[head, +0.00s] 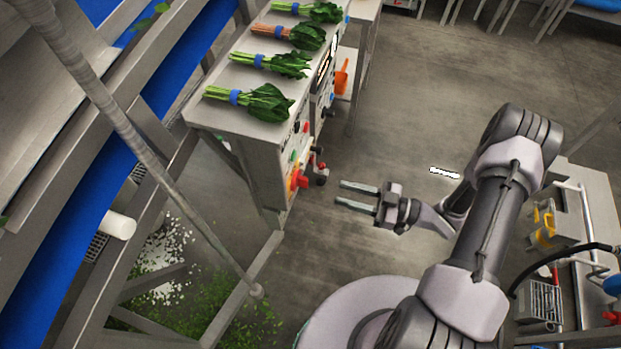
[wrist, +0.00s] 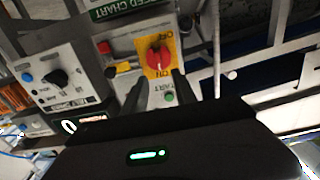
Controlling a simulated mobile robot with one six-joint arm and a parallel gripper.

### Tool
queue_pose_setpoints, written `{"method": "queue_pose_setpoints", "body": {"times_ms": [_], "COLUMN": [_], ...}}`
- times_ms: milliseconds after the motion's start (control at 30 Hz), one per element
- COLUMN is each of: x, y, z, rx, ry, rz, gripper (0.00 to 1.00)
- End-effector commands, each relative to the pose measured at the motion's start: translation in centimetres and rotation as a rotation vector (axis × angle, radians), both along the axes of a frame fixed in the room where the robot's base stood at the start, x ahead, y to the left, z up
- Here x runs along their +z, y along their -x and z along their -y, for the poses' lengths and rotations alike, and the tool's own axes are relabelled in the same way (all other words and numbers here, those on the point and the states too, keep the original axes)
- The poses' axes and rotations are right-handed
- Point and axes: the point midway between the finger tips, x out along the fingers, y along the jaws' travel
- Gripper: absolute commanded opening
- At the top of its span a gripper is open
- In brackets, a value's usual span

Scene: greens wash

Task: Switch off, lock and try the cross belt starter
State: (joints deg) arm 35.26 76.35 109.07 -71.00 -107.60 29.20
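The starter panel has a red rotary switch (wrist: 159,57) on a yellow plate (wrist: 149,70) in the wrist view. ON is lettered at the plate's lower edge and OFF at its upper right. I cannot tell which mark the knob points to. A green button (wrist: 169,97) sits below, beside START lettering. A red button (wrist: 103,47) and a yellow-and-black item (wrist: 122,69) are left of the plate. The red switch (head: 302,181) also shows in the head view on the cabinet's end. My gripper (head: 339,193) is open and empty, its fingers pointing at the switch, apart from it.
Bundled greens (head: 262,101) lie on the steel cabinet top (head: 225,115). A panel with a black knob (wrist: 59,77) and blue button is left of the starter. A blue belt (head: 62,215) runs at left. A trolley (head: 590,205) stands right. Floor between is mostly clear.

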Motion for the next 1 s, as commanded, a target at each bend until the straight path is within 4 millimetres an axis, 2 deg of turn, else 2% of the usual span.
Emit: {"method": "queue_pose_setpoints", "body": {"times_ms": [100, 300, 500, 767, 800, 967, 1000], "x": [-0.3, -0.2, -0.1, 0.0, 0.0, 0.0, 0.0], "y": [-1.1, -2.8, -3.4, -3.5, -3.5, -3.5, -3.5], "z": [-3.6, -7.7, -9.4, -9.6, -9.5, -9.5, -9.5], "rx": [0.006, 0.002, -0.001, -0.002, -0.002, -0.002, -0.002], "ry": [0.0, 0.003, 0.001, 0.001, 0.001, 0.002, 0.002], "rz": [0.001, 0.001, 0.001, 0.001, 0.001, 0.0, 0.0], "gripper": [0.33, 0.33, 0.33, 0.33, 0.32, 0.0, 0.0]}}
